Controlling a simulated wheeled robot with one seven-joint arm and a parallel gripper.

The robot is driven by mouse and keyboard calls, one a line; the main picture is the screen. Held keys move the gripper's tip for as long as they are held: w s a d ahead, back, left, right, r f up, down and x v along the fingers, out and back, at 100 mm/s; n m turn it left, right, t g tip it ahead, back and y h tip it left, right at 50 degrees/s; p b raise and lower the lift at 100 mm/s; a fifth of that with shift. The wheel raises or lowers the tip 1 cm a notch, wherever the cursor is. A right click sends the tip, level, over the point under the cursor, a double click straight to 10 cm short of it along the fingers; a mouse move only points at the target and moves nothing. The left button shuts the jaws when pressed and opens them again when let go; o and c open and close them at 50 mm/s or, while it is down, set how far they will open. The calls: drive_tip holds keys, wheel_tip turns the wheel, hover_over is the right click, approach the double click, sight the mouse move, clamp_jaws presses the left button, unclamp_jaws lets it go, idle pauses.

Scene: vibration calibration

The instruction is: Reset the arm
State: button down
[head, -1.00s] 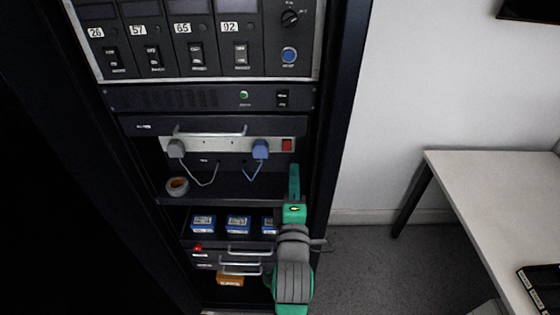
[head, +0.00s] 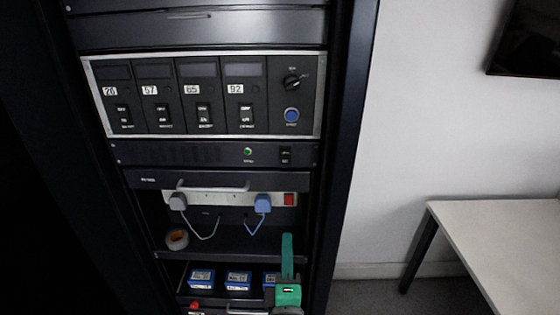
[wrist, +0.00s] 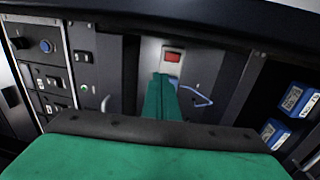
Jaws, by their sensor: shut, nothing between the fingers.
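My green gripper (head: 287,257) is at the lower right of the rack in the head view, in front of the shelf with the blue boxes. Its fingers are together and empty. In the wrist view the closed green fingers (wrist: 162,98) point toward the power strip with the red switch (wrist: 173,57). The fingers appear apart from the strip, though the exact gap cannot be told. Most of my arm is below the head picture's edge.
The rack holds a panel (head: 203,93) with numbered switches, a power strip (head: 215,199) with two plugs, a tape roll (head: 177,239) and several blue boxes (head: 238,281). A white table (head: 500,232) stands at the right. A dark screen (head: 528,40) hangs on the wall.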

drive_tip(key=s+f+m+g, duration=0.2)
drive_tip(key=s+f+m, duration=0.7)
drive_tip(key=s+f, duration=0.65)
drive_tip(key=s+f+m+g, duration=0.1)
drive_tip(key=s+f+m, duration=0.3)
drive_tip(key=s, duration=0.6)
drive_tip(key=s+a+f+m+g, duration=0.1)
drive_tip(key=s+f+m, duration=0.2)
drive_tip(key=s, duration=0.7)
drive_tip(key=shift+f+m, duration=0.35)
drive_tip(key=shift+m, duration=0.65)
